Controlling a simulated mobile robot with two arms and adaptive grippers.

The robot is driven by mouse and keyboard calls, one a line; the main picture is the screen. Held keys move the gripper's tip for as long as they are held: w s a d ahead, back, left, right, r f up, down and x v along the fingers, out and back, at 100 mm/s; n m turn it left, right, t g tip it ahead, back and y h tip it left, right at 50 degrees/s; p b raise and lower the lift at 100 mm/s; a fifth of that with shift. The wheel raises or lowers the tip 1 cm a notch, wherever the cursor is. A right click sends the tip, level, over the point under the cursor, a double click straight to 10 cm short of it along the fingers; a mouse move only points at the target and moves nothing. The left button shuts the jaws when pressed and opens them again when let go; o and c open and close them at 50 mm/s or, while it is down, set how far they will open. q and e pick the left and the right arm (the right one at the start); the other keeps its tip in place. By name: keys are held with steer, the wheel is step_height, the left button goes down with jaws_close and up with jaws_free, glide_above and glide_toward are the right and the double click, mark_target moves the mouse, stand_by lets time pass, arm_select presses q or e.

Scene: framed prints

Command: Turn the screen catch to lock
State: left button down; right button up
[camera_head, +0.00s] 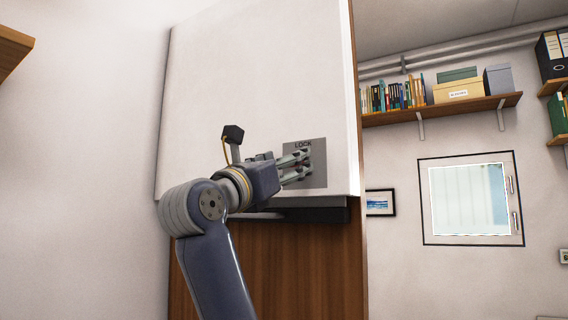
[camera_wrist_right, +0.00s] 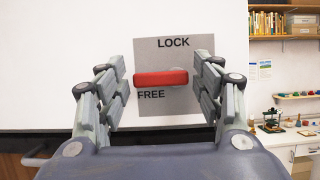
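A grey catch plate (camera_head: 318,178) is fixed on the white screen panel (camera_head: 262,75). The plate also shows in the right wrist view (camera_wrist_right: 184,108), with LOCK printed at its top and FREE at its lower left. A red catch handle (camera_wrist_right: 162,78) lies level across the plate, just above the word FREE. My right gripper (camera_head: 303,166) is in front of the plate. In the right wrist view its fingers (camera_wrist_right: 162,90) are spread, one on each side of the handle; I cannot tell whether either touches it. In the head view the gripper hides the handle. My left gripper is out of view.
A wooden panel (camera_head: 270,275) stands below the screen, with a dark bar (camera_head: 318,214) under its lower edge. To the right are a wall shelf (camera_head: 440,110) with books and boxes, and a window (camera_head: 470,200). A bench with small items (camera_wrist_right: 295,133) is at right.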

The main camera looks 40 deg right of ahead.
steer(key=c, duration=0.5)
steer(key=shift+m, duration=0.3)
steer(key=m+g+p, duration=0.2)
steer(key=m, duration=0.1)
steer(key=r+m+g+p, duration=0.1)
steer(key=m+g+p, duration=0.1)
steer(key=m, duration=0.2)
steer(key=m+g+p, duration=0.1)
steer(key=m+p, duration=0.1)
steer(key=m, duration=0.2)
steer(key=shift+r+g, duration=0.35)
steer(key=shift+g, duration=0.05)
steer(key=m+p, duration=0.1)
steer(key=m, duration=0.1)
steer(key=m+g+y+p, duration=0.1)
steer(key=m, duration=0.1)
steer(key=m+g+y+p, duration=0.1)
steer(key=m+p, duration=0.1)
steer(key=shift+s+d+r+m, duration=0.1)
steer(key=shift+s+r+m, duration=0.2)
steer(key=shift+s, duration=0.1)
steer(key=shift+s+d+m+y+p, duration=0.15)
steer(key=shift+m+y+p, duration=0.35)
steer(key=shift+m, duration=0.5)
steer(key=shift+s+a+m+y+p, duration=0.15)
steer(key=shift+m+y+p, duration=0.15)
steer(key=shift+m+p, duration=0.5)
steer(key=shift+d+f+m, duration=0.1)
steer(key=shift+m, duration=0.3)
